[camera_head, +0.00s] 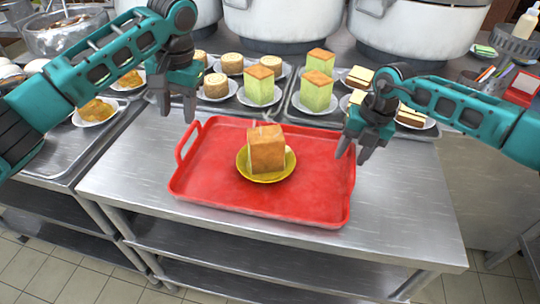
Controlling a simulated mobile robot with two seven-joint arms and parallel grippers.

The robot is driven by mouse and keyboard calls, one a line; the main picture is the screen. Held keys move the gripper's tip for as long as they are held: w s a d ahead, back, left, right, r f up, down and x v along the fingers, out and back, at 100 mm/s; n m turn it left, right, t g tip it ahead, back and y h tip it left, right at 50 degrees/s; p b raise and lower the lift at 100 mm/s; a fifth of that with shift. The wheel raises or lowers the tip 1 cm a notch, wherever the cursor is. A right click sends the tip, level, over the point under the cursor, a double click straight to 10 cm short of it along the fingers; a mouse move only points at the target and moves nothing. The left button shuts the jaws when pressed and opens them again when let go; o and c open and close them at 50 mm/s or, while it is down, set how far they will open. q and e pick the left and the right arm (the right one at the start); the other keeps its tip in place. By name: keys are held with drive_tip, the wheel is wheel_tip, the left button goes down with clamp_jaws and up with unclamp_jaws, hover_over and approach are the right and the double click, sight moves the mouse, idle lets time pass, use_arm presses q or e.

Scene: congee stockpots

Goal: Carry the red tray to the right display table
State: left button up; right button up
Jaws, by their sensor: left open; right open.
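The red tray (210,188) lies flat on a steel table (410,195) in front of me. It has a raised handle at its left end; my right gripper partly covers its right end. A yellow plate (265,178) with a brown-topped block of cake or bread (267,150) stands on the tray. My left gripper (177,108) is open, above and behind the tray's left handle, and looks empty. My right gripper (353,148) is open near the tray's right end; I cannot tell if it touches the tray. No separate right display table can be made out.
Behind the red tray, metal trays hold plates of green cakes (316,92), round pastries (216,86) and layered slices (411,116). Large white stockpots (285,20) stand further back. A steel bowl (65,36) is at back left. The steel table's front right is bare.

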drive_tip(key=shift+r, duration=0.2)
wheel_tip(320, 180, up, 11)
drive_tip(key=d, duration=0.2)
drive_tip(key=shift+s+d+r, duration=0.2)
drive_tip(key=shift+f, duration=0.1)
